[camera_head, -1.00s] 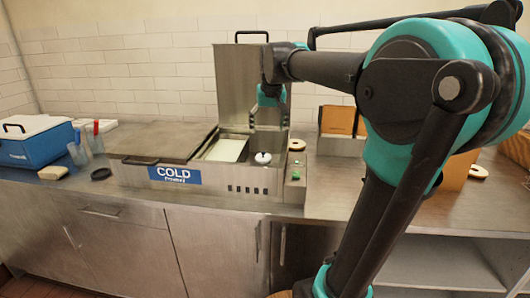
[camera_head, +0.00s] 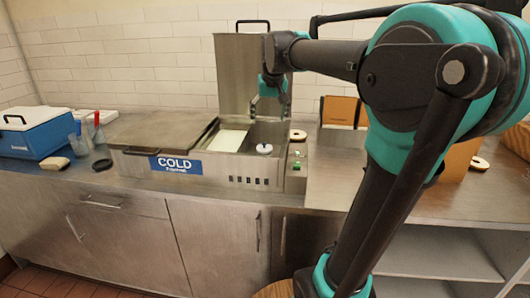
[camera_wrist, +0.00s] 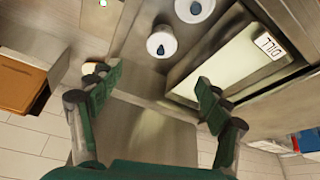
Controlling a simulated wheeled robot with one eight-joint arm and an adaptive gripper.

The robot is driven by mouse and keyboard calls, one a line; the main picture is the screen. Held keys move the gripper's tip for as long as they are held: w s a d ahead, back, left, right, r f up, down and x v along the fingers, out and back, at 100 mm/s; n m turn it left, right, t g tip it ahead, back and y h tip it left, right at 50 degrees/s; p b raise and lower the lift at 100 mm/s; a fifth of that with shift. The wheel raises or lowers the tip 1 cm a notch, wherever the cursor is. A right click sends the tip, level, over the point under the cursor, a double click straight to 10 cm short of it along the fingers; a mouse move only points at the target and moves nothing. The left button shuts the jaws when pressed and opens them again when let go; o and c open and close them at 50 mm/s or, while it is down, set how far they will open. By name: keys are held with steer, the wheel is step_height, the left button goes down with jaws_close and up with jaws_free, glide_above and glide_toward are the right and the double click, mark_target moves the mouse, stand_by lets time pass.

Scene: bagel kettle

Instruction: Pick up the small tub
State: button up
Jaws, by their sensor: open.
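A small round white tub or lid with a dark knob (camera_head: 264,149) sits in the open well of the steel cold unit. The wrist view shows two such round white tops, a nearer one (camera_wrist: 162,45) and one at the top edge (camera_wrist: 195,9); I cannot tell which one the head view shows. A long pale rectangular tub (camera_wrist: 225,68) with a printed label lies beside them. My gripper (camera_wrist: 160,88) is open and empty, its green fingers spread short of the nearer round top. In the head view my gripper (camera_head: 270,103) hangs above the well, before the raised lid.
The raised steel lid (camera_head: 239,75) stands behind the well. A closed steel cover (camera_head: 160,133) lies left of it. A blue cooler (camera_head: 35,137) and squeeze bottles stand far left. Brown boxes (camera_head: 338,112) stand to the right. Some bare counter (camera_head: 340,185) lies right of the unit.

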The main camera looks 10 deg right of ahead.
steer(key=shift+o, duration=0.7)
steer(key=m+g+h, duration=0.2)
steer(key=m+h, duration=0.2)
steer(key=m, duration=0.8)
glide_toward(265, 147)
steer(key=x, duration=0.3)
steer(key=a+x, duration=0.1)
steer(key=x, duration=0.1)
steer(key=shift+w+d+f, duration=0.1)
steer(key=shift+w+f, duration=0.1)
steer(key=shift+f, duration=0.2)
steer(key=shift+d+x, duration=0.15)
steer(key=shift+x, duration=1.2)
steer(key=shift+d+x, duration=0.2)
steer(key=shift+x, duration=1.15)
steer(key=shift+w+r, duration=0.1)
steer(key=shift+r, duration=0.05)
steer(key=c, duration=1.4)
